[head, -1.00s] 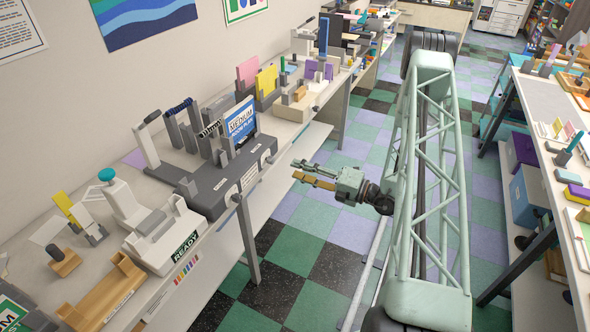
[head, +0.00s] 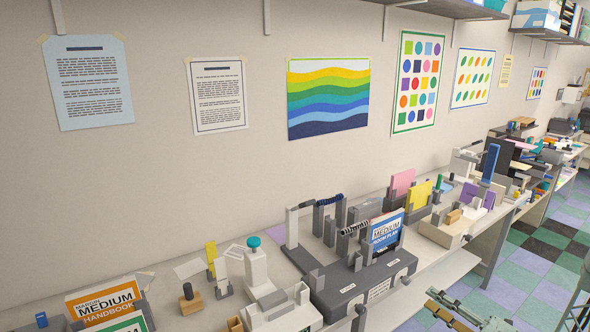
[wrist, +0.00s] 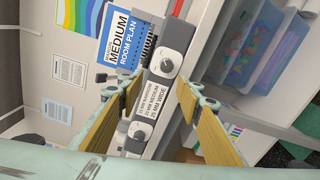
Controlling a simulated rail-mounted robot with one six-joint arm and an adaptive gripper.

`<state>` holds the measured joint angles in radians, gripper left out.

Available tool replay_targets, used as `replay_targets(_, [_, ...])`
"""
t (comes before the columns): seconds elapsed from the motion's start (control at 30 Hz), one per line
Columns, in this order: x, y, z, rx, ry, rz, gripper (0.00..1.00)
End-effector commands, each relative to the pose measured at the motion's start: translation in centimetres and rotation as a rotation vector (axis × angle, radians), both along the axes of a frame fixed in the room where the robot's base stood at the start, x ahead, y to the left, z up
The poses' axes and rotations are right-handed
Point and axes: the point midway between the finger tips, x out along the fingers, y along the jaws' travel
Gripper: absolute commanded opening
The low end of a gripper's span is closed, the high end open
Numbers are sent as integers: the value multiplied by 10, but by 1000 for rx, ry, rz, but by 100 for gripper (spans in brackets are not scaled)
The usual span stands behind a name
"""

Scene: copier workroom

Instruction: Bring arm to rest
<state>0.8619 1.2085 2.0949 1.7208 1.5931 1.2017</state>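My gripper (head: 431,301) is at the bottom right of the head view, out in front of the bench and apart from it. Only its fingers and part of its body show there; most of my arm is out of the picture. In the wrist view my gripper (wrist: 160,92) has its two tan-padded fingers spread with nothing between them. Beyond the fingers is the grey binding machine (wrist: 155,90) with its dials. The blue and white room plan booklet (wrist: 121,42) stands at that machine; it also shows in the head view (head: 386,232).
The long bench (head: 440,262) along the wall holds the grey machine, a white device (head: 282,312), an orange handbook (head: 104,303) and upright pink and yellow cards. Shelves (head: 450,8) hang above. Checkered floor (head: 510,285) is open at right. The wrist view shows a clear bin (wrist: 245,45).

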Motion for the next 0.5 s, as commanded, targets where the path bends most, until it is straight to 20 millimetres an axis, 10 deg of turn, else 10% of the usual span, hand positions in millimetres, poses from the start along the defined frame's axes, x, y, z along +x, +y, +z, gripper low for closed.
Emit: replay_targets(0.5, [1, 74, 81, -197, -112, 228, 33])
